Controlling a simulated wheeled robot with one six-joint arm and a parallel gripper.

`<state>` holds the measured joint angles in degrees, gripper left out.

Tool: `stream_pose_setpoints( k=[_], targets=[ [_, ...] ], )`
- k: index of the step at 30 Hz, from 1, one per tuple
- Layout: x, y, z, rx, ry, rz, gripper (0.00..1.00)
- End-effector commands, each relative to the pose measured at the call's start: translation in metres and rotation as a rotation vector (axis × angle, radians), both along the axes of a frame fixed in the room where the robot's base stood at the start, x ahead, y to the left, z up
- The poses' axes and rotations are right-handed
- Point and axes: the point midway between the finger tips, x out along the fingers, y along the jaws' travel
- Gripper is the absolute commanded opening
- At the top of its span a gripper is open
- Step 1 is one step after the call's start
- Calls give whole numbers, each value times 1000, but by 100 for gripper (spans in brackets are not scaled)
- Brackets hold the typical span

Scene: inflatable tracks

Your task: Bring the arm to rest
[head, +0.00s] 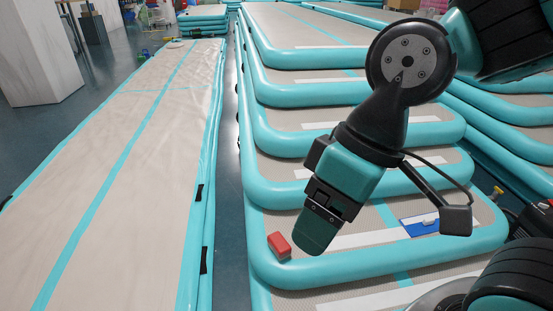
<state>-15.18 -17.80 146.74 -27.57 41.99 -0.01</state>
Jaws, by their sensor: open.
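My gripper (318,230) hangs from my arm in the middle of the head view, over the front end of a stacked inflatable track (330,272). It points down and is open. I see only one finger side clearly, and I see nothing held in it. A small red block (279,246) is on the track, just left of the fingertips in the picture. I cannot tell the exact gap between them.
A blue flat piece (426,223) with a small white item on it lies on the track to the right. A long beige track with teal edges (130,160) runs along the left. A narrow strip of dark floor (230,200) separates it from the stack. A white pillar (35,50) stands far left.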

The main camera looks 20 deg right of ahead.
Motion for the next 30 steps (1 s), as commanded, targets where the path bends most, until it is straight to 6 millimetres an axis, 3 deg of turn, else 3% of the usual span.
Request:
stream_pose_setpoints(
  k=[8, 30],
  targets=[
    [1, 0, 77, 1, -1, 0, 72],
    [1, 0, 335, 0, -1, 0, 72]
  ],
)
